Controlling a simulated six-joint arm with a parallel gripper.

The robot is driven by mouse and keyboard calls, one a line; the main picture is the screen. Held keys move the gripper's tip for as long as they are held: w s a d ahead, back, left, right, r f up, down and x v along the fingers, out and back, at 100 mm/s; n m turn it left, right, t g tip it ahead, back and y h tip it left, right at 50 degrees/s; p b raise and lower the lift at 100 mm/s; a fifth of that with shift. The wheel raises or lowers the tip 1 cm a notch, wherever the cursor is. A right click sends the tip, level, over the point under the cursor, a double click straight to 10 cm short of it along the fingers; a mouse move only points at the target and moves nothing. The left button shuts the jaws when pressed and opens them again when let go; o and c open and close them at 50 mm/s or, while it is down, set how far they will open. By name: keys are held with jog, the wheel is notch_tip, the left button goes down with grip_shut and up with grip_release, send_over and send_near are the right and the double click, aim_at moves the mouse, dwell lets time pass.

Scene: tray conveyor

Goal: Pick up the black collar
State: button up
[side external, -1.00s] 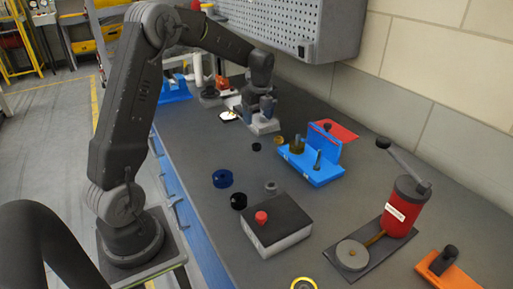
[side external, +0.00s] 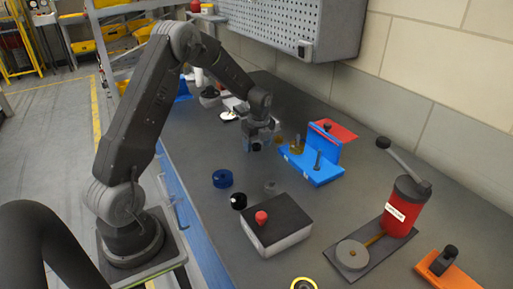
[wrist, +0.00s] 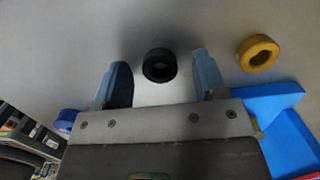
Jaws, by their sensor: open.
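A small black collar (wrist: 160,65) lies on the bench in the wrist view, between my two spread fingers and a little beyond them. My gripper (wrist: 163,77) is open, with a finger on either side of the collar and a gap to each. In the side view my gripper (side external: 260,142) points down, low over the bench, and the collar (side external: 256,147) is mostly hidden by it. Whether the fingertips are at the collar's height I cannot tell. Another black ring (side external: 238,201) lies nearer the camera, beside a dark blue ring (side external: 222,178).
A brass ring (wrist: 257,52) lies right of the collar. A blue fixture (side external: 318,165) with pegs stands close to the right of my gripper. A grey box with a red button (side external: 262,217) and a red hand-cranked device (side external: 405,208) stand nearer the camera.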

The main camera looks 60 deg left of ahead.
jog(key=c, duration=1)
jog(key=shift+r, duration=0.1)
jog(key=shift+r, duration=0.45)
jog(key=r, duration=0.3)
jog(key=shift+s+a+r, duration=0.35)
jog(key=shift+s+r, duration=0.05)
jog(key=s+a+r, duration=0.6)
jog(key=s, duration=0.2)
jog(key=r, duration=0.2)
send_over(253, 144)
jog(key=w+d, duration=0.2)
jog(key=w, duration=0.1)
jog(key=w+d, duration=0.2)
jog(key=d, duration=0.1)
jog(key=w+d, duration=0.2)
jog(key=d, duration=0.1)
jog(key=w+d+r, duration=0.1)
jog(key=w+d, duration=0.1)
jog(key=d, duration=0.1)
jog(key=shift+w+d, duration=0.15)
jog(key=shift+w, duration=0.25)
